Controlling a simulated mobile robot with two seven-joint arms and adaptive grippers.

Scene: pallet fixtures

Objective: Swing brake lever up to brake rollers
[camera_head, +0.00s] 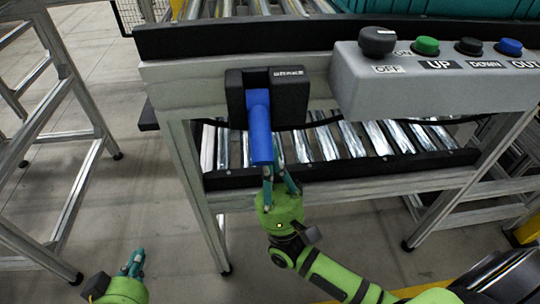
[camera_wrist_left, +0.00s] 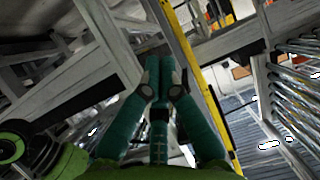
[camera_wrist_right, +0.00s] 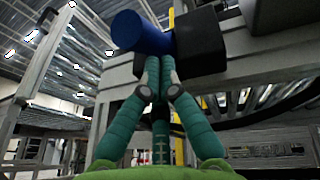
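The blue brake lever (camera_head: 260,128) hangs down from a black bracket labelled BRAKE (camera_head: 290,88) on the front of the roller frame. Its rounded end also shows in the right wrist view (camera_wrist_right: 140,32). My right gripper (camera_head: 274,172) is at the lever's lower end, fingers pointing up at it. In the right wrist view its fingertips (camera_wrist_right: 155,65) are together just below the lever; I cannot tell whether they touch it. My left gripper (camera_head: 135,258) is low at the left, away from the lever, its fingertips together and empty in the left wrist view (camera_wrist_left: 158,58).
A grey control box (camera_head: 440,85) with several coloured buttons juts out right of the lever. Silver rollers (camera_head: 350,140) lie behind the frame, with a black rail (camera_head: 340,168) below. A metal stand (camera_head: 62,75) is at the left; the floor between is clear.

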